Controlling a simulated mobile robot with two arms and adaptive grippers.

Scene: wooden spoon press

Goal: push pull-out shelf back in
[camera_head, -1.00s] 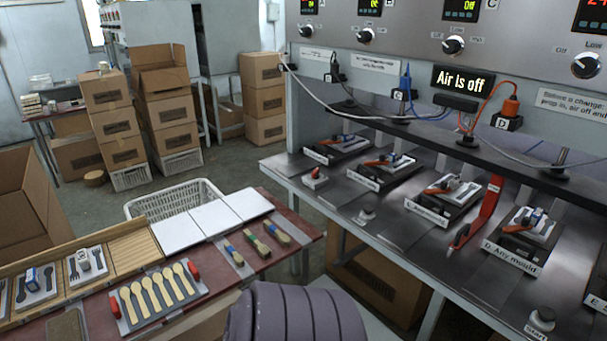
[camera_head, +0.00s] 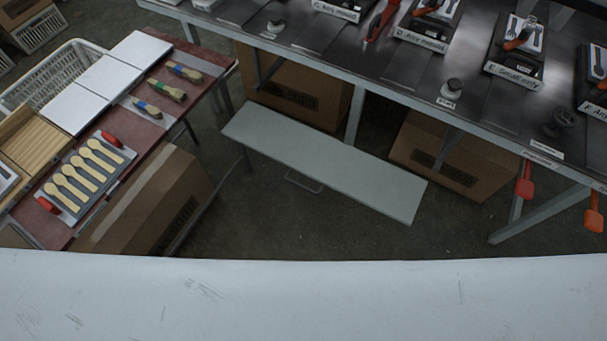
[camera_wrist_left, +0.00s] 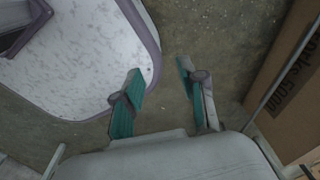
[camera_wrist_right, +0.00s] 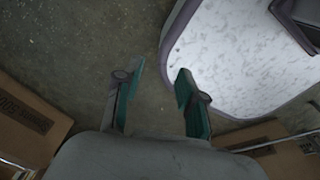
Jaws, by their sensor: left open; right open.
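The pull-out shelf (camera_head: 325,160) is a long pale grey board, pulled out from under the metal workbench. A dark handle (camera_head: 303,182) shows at its front edge. My grippers do not show in the head view. In the left wrist view my left gripper (camera_wrist_left: 160,88) is open, its teal fingers apart and empty above the floor. In the right wrist view my right gripper (camera_wrist_right: 158,85) is open and empty, also above the floor. The shelf cannot be made out in either wrist view.
The workbench (camera_head: 400,85) carries moulds and knobs above the shelf. Cardboard boxes (camera_head: 293,90) stand beneath it. The red side table (camera_head: 110,195) with spoons is at left, with a box (camera_head: 150,205) below. Red and orange handles hang at right. Floor before the shelf is clear.

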